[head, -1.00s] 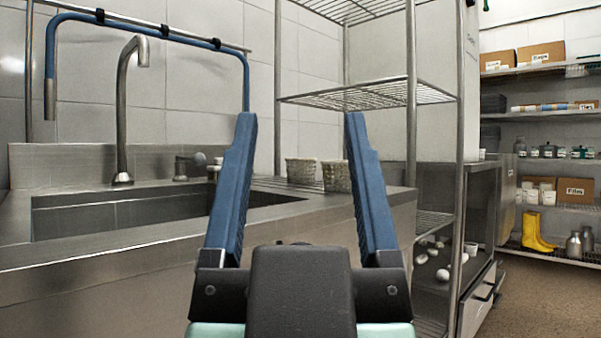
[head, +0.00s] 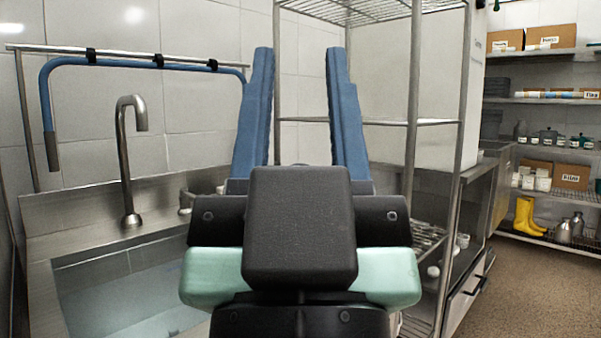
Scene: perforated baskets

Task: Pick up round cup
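My gripper (head: 299,52) is open in the head view, with two blue fingers wide apart, pointing up and away, and nothing between them. Its dark body and pale green link cover the middle of the picture. I cannot make out a round cup for certain. Small white rounded items, one of them (head: 462,240), sit low on the wire rack's right side, too small to identify. The counter area behind my gripper is hidden.
A steel sink (head: 115,275) with a tall tap (head: 128,160) is at the left. A wire rack (head: 412,130) stands just right of my gripper. Back shelves (head: 545,100) hold boxes, bottles and yellow boots (head: 529,216). Floor (head: 530,280) at the lower right is clear.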

